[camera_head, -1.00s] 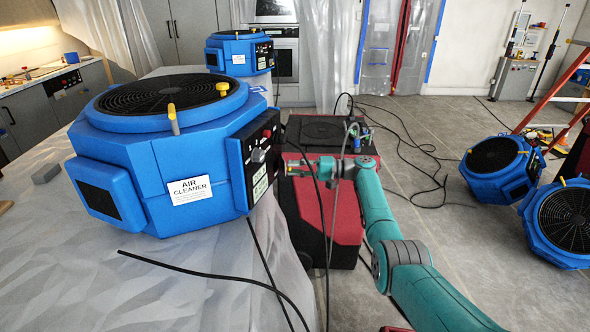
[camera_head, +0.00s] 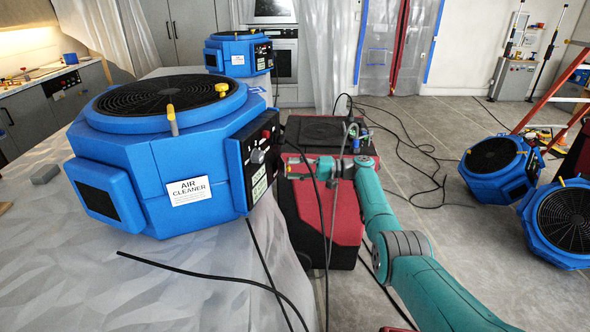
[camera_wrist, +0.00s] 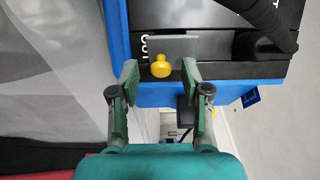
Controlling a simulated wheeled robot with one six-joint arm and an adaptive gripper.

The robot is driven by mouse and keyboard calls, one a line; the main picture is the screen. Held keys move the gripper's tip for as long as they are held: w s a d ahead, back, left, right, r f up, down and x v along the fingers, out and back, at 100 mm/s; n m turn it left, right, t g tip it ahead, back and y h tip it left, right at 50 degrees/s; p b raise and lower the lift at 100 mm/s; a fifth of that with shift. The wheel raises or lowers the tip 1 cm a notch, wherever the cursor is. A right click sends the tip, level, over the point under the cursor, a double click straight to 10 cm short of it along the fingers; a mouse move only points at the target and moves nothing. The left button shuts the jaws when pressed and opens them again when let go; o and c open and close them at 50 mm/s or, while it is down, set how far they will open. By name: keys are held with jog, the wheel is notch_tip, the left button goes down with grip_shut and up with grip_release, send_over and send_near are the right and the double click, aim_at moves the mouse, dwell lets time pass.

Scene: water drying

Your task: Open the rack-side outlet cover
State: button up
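A large blue air cleaner (camera_head: 150,155) stands on the covered table, with a black control panel (camera_head: 240,170) on its right side. My gripper (camera_head: 290,168) is just right of that panel. In the wrist view my gripper (camera_wrist: 160,76) is open, its two green fingers apart on either side of a small yellow knob (camera_wrist: 160,66). I cannot tell whether either finger touches it. A grey flat piece (camera_wrist: 174,49) lies beside the knob on a black panel with white lettering. No part is clearly marked as the outlet cover.
A black and red case (camera_head: 340,235) stands on the floor beside the table. Black cables (camera_head: 210,272) hang over the table edge and past my arm. Another blue unit (camera_head: 238,55) stands at the back, and two more (camera_head: 495,168) are on the right floor.

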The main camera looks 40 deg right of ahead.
jog(key=v, duration=1.2)
